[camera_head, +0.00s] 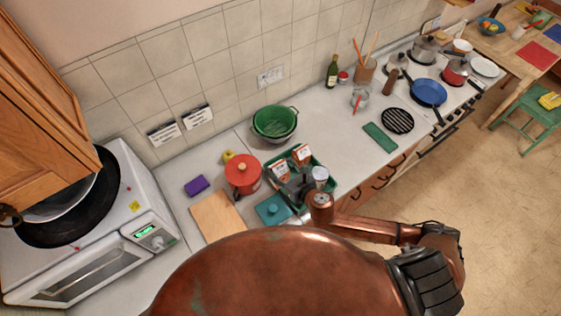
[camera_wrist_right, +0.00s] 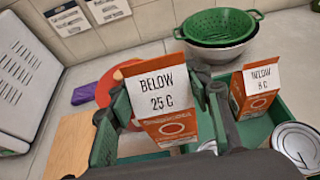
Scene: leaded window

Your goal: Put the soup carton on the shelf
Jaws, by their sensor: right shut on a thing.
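My right gripper (camera_head: 293,187) is over the green tray (camera_head: 332,186). It is shut on an orange carton (camera_head: 281,172) with a white label; in the right wrist view this carton (camera_wrist_right: 168,108) reads "BELOW 25 C" and stands upright between the fingers (camera_wrist_right: 165,118). Its base is hidden, so I cannot tell whether it touches the tray. A second similar carton (camera_head: 302,154) stands in the tray; in the wrist view its label (camera_wrist_right: 258,85) reads "BELOW 8 C". I cannot clearly make out a shelf. My left gripper is not in view.
A can (camera_head: 320,174) stands in the tray. Around it are a red pot (camera_head: 242,175), green colander (camera_head: 274,121), wooden board (camera_head: 217,214) and purple block (camera_head: 196,185). A wooden cupboard (camera_head: 45,90) hangs at left above a white oven (camera_head: 135,205). Label cards (camera_head: 197,117) are on the wall.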

